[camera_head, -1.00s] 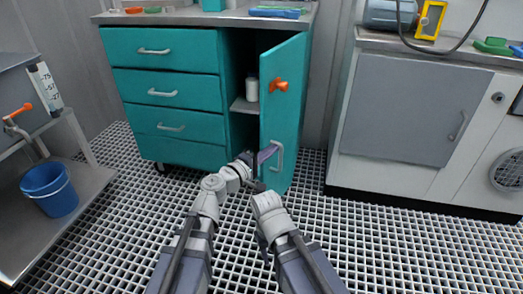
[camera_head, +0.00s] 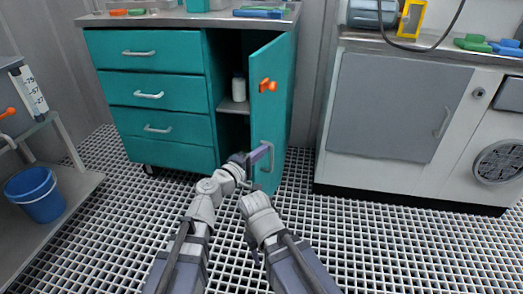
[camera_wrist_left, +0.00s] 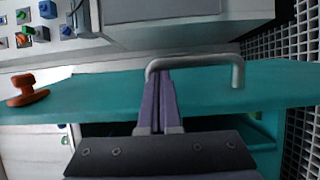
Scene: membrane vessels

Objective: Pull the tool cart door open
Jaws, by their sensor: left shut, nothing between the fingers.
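The teal tool cart (camera_head: 150,125) has its door (camera_head: 268,110) standing partly open, hinged on the right, with a dark gap to the shelf inside. The door has a grey bar handle (camera_wrist_left: 195,62) low down and an orange knob (camera_head: 267,86) above, which also shows in the left wrist view (camera_wrist_left: 27,90). My left gripper (camera_head: 264,151) is shut at the handle. Its purple fingers (camera_wrist_left: 160,85) reach up to the bar near its left end, with nothing between them. I cannot tell whether the tips pass behind the bar. My right arm is bent, its fingers hidden.
A white bottle (camera_head: 238,88) stands on the cart's inner shelf (camera_head: 235,106). A white cabinet (camera_head: 390,105) with a grey door stands to the right. A blue bucket (camera_head: 40,194) rests on a low shelf at the left. The grated floor (camera_head: 400,240) in front is clear.

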